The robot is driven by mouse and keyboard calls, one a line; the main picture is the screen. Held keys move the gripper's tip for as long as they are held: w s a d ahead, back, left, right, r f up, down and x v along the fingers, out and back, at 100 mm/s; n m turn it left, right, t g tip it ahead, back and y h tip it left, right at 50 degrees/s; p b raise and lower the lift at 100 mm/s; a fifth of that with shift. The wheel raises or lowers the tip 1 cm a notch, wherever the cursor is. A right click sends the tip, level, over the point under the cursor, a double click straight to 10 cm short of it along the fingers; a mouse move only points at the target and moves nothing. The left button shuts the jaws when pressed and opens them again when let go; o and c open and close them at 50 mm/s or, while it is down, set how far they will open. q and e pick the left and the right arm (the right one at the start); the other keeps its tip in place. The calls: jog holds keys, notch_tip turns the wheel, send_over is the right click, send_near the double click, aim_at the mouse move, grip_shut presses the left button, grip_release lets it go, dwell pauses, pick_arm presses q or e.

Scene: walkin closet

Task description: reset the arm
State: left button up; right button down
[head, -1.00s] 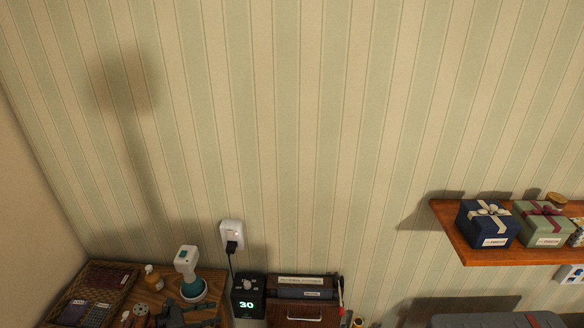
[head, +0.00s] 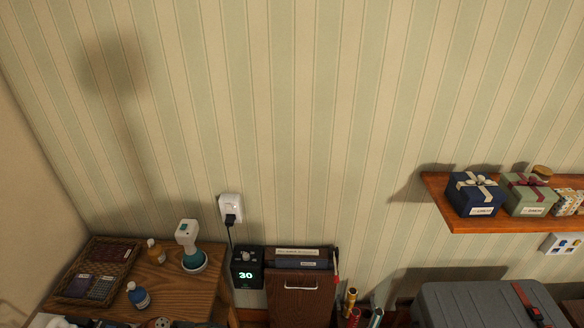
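My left arm shows only as dark parts at the bottom left edge of the head view, over the front of the wooden table. The piece of my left gripper (head: 200,324) that shows is cut off by the frame's edge, so its fingers cannot be made out. Nothing held can be seen. My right gripper and arm are not in view.
The wooden table (head: 190,292) holds a wicker basket (head: 128,254), a blue bottle (head: 138,296), an amber bottle (head: 155,252) and a white-teal device (head: 189,240). Right are a black "30" display box (head: 247,268), brown case (head: 300,300), grey suitcase (head: 470,305) and gift shelf (head: 440,195).

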pick_arm(q)
jog(key=s+d+f+m+g+y, duration=0.1)
jog(key=s+f+m+y, duration=0.1)
jog(key=s+m, duration=0.5)
jog(key=s+a+r+m+t+y, duration=0.1)
jog(key=s+a+r+m+y, duration=0.4)
jog(key=s, duration=0.5)
jog(key=s+a+r+m+y, duration=0.3)
jog(key=s+a+r+m, duration=0.1)
jog(key=s+r, duration=0.4)
notch_tip(320, 180, down, 32)
jog(key=s+d+g+b, duration=0.1)
jog(key=s+b, duration=0.1)
jog(key=s, duration=0.1)
jog(key=s+f+g+b, duration=0.1)
jog(key=s+f+b, duration=0.1)
jog(key=s+f, duration=1.7)
jog(key=shift+s+d+f+m+g+h, duration=0.15)
jog(key=shift+s+f+m+g+h, duration=0.2)
jog(key=shift+f, duration=0.55)
